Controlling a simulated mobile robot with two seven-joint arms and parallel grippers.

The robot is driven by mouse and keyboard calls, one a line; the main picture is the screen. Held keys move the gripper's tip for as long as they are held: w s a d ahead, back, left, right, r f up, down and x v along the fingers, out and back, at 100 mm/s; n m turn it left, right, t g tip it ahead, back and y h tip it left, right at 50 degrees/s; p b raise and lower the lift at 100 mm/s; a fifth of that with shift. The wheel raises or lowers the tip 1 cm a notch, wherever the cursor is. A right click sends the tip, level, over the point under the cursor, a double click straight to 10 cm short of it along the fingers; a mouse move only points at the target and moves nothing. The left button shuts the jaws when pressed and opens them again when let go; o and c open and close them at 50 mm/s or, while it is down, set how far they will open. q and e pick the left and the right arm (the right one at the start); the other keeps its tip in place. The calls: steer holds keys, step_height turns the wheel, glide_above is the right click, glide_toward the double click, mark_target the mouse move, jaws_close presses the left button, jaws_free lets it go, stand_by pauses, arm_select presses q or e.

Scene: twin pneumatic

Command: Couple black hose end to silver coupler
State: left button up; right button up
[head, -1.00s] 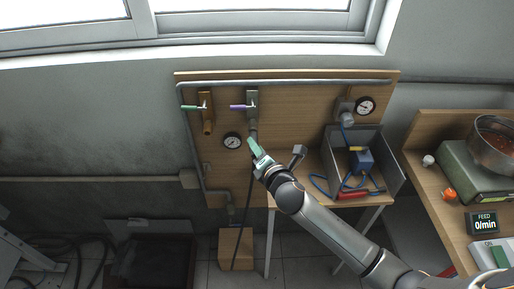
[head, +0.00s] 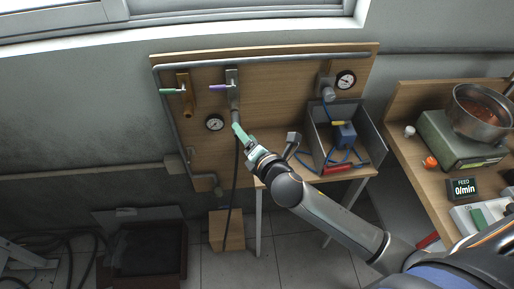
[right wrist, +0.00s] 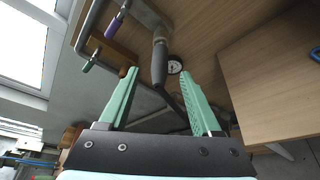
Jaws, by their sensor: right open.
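The silver coupler (head: 233,88) hangs under the valve with the purple lever on the wooden board. It also shows in the right wrist view (right wrist: 159,36). The black hose end (right wrist: 160,65) points up in line with the coupler and appears to meet its lower end; I cannot tell how deeply it is seated. The black hose (head: 229,195) hangs down from there. My right gripper (head: 237,129) is just below the coupler. In the right wrist view its green fingers stand open, apart on either side of the hose end. My left gripper is not in view.
A brown outlet with a green lever (head: 185,100) is left of the coupler. A gauge (head: 215,123) sits close by on the board. A metal box (head: 361,150) with blue tubing stands on the right. A bench (head: 413,150) with a pot is farther right.

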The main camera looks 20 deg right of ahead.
steer(key=v, duration=0.7)
steer(key=shift+s, duration=0.25)
steer(key=s+f+m+g+y, duration=0.1)
steer(key=s+f+m+g, duration=0.2)
steer(key=s+f+m, duration=0.5)
steer(key=s+a+f+m+g, duration=0.1)
steer(key=s+f+m+g, duration=0.2)
steer(key=s+f+m, duration=0.5)
step_height(320, 180, down, 7)
steer(key=m, duration=0.7)
steer(key=shift+s+m+y, duration=0.3)
steer(key=shift+s+y, duration=0.05)
steer(key=shift+y, duration=0.05)
steer(key=shift+r, duration=0.1)
steer(key=shift+c, duration=0.3)
